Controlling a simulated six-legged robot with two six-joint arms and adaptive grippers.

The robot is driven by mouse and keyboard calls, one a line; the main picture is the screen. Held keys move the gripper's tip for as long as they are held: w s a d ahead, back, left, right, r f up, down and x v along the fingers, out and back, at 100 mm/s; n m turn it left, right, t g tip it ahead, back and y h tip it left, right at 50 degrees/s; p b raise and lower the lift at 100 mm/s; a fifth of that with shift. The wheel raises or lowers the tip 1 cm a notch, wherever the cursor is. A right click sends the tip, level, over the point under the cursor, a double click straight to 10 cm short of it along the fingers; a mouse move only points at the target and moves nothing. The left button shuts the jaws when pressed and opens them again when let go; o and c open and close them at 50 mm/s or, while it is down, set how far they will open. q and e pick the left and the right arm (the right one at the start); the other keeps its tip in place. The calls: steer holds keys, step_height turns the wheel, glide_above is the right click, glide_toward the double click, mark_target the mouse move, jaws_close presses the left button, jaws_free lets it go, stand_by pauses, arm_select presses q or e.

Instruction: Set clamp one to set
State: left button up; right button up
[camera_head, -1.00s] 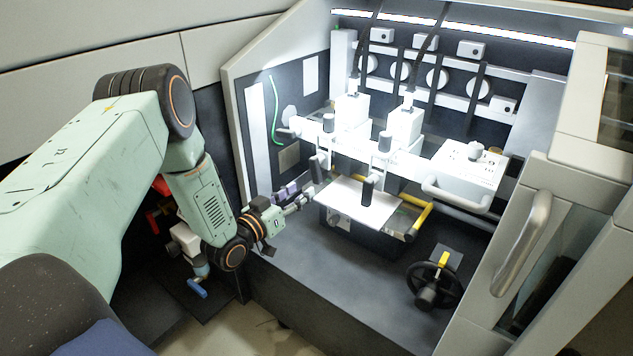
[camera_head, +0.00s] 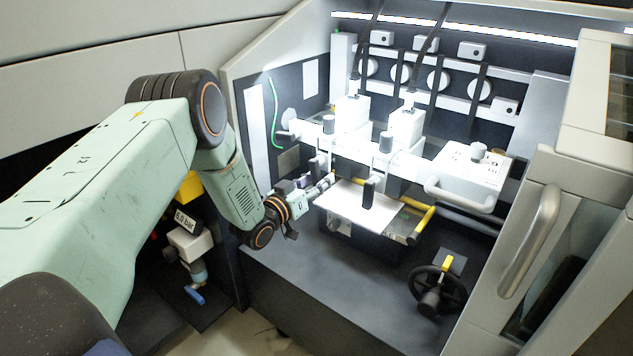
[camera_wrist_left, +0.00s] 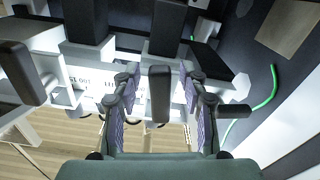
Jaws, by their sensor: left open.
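A dark upright lever handle (camera_wrist_left: 159,95), which looks like a clamp handle, stands between the two fingers of my left gripper (camera_wrist_left: 159,80) in the left wrist view. The fingers are open with a gap on each side of it. In the head view my left gripper (camera_head: 327,182) reaches in from the left to the left end of the white sheet (camera_head: 358,202). A second dark handle (camera_head: 369,191) stands upright over the sheet; a similar handle shows at the left of the wrist view (camera_wrist_left: 18,72). No label clearly says which is clamp one. My right gripper is out of view.
Two white stitching heads (camera_head: 351,112) (camera_head: 406,126) stand behind the sheet. A yellow-ended bar (camera_head: 421,222) lies right of it, and a handwheel (camera_head: 436,290) is at the front right. An open door with a handle (camera_head: 528,243) bounds the right side.

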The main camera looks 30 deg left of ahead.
arm_select(q)
jaws_close()
stand_by(0.3)
steer(key=shift+a+m+p, duration=0.25)
steer(key=shift+m, duration=0.4)
steer(key=shift+a+m+p, duration=0.25)
steer(key=shift+m, duration=0.4)
jaws_free()
steer(key=shift+s, duration=0.1)
